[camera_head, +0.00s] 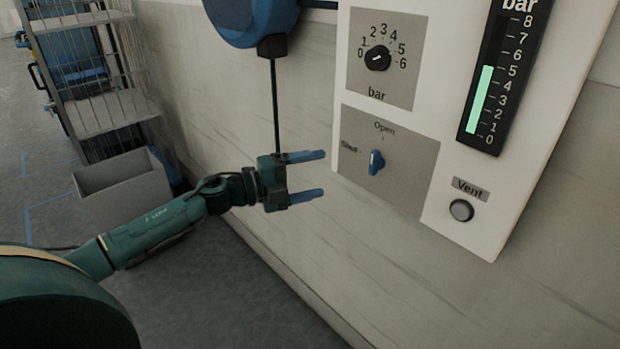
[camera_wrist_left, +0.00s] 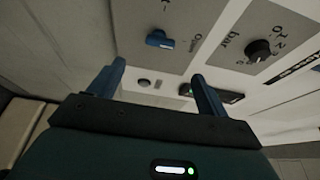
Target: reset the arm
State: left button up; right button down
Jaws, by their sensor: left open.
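My left gripper (camera_head: 306,175) is open, with nothing between its blue fingers. It is in front of the wall, just left of a white control panel (camera_head: 470,217), and apart from it. The left wrist view shows the same two fingers (camera_wrist_left: 160,85) spread, with the panel beyond them. The nearest control is a blue valve handle (camera_head: 376,162) marked Open and Shut; it also shows in the left wrist view (camera_wrist_left: 160,39). My right gripper is in neither view.
The panel carries a black dial (camera_head: 377,58), a bar gauge (camera_head: 503,75) lit green to about 5, and a Vent button (camera_head: 461,210). A blue reel (camera_head: 250,18) hangs a dark line behind my gripper. A grey bin (camera_head: 122,187) and wire rack (camera_head: 90,70) stand left. Floor below is clear.

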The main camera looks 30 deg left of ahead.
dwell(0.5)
pick_arm(q)
jog(key=s+d+f+n+g+y+p, duration=0.1)
jog(key=s+d+f+n+y, duration=0.3)
jog(key=s+f+n, duration=0.6)
jog(key=s+d+f+n+g+y+p, duration=0.1)
jog(key=s+d+f+n+y+p, duration=0.2)
jog(key=s+d+f+n, duration=0.6)
jog(key=s+f+n+y, duration=0.1)
jog(key=s+f+n, duration=0.1)
jog(key=s+n, duration=0.2)
jog(key=shift+s+d+f+n+g+y, duration=0.2)
jog(key=shift+s+n+g+y, duration=0.15)
jog(key=shift+s, duration=0.85)
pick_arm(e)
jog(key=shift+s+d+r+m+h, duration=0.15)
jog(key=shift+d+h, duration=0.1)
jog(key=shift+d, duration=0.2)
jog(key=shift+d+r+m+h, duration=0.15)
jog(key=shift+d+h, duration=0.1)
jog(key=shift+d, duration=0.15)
